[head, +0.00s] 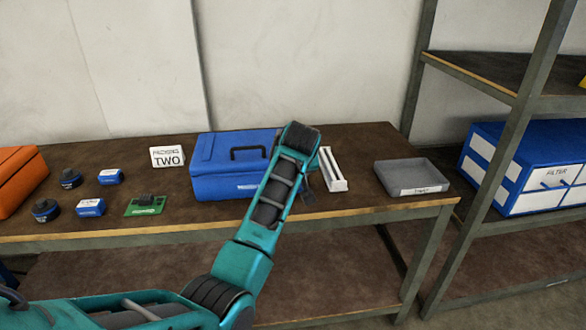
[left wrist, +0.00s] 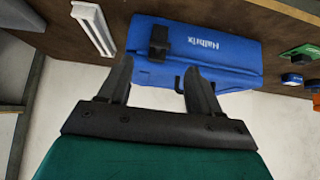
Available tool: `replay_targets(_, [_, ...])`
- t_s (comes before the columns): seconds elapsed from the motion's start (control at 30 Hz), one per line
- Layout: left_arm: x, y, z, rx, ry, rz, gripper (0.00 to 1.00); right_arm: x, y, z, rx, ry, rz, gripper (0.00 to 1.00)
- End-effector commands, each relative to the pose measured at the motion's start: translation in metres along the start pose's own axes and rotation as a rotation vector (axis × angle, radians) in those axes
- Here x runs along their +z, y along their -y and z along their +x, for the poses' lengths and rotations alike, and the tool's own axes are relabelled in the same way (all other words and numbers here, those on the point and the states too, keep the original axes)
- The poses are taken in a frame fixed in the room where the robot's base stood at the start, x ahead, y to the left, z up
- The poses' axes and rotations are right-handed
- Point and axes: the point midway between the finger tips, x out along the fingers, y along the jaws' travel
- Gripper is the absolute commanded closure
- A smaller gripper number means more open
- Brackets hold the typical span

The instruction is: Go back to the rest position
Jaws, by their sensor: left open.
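My left arm comes in from the lower left of the head view and reaches up over the table's front edge. Its wrist covers the right end of a blue toolbox (head: 221,180). My left gripper is mostly hidden behind the wrist there; a dark part shows at its right side. In the left wrist view my left gripper (left wrist: 158,68) is open, its two dark fingers apart with nothing held. The blue toolbox (left wrist: 222,50) lies beyond the fingertips; contact cannot be told. My right gripper is in neither view.
The brown table (head: 360,195) holds a white two-bar part (head: 332,170), grey tray (head: 412,177), green board (head: 146,206), sign (head: 167,156), small blue boxes (head: 90,207) and an orange case (head: 18,178). A metal shelf with a blue drawer cabinet (head: 525,170) stands right.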

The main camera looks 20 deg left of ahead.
Motion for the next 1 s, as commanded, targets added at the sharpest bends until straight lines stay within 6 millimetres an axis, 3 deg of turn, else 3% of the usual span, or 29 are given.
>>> replay_targets(0.23, [0.004, 0.001, 0.003, 0.002, -0.001, 0.007, 0.36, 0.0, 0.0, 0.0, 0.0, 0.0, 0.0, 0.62])
replay_targets(0.37, [0.032, 0.008, 0.019, 0.025, -0.013, 0.058, 0.36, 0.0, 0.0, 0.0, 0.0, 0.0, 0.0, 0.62])
replay_targets(0.5, [0.091, 0.021, 0.041, 0.087, -0.046, 0.165, 0.36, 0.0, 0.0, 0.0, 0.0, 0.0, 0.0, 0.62])
replay_targets(0.67, [0.165, 0.037, 0.049, 0.185, -0.097, 0.294, 0.36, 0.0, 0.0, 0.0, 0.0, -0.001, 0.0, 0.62])
replay_targets(0.87, [0.257, 0.058, 0.031, 0.322, -0.149, 0.424, 0.36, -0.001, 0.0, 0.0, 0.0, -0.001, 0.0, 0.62])
replay_targets(1.0, [0.313, 0.072, 0.001, 0.423, -0.186, 0.486, 0.36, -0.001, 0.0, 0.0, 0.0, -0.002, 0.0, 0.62])
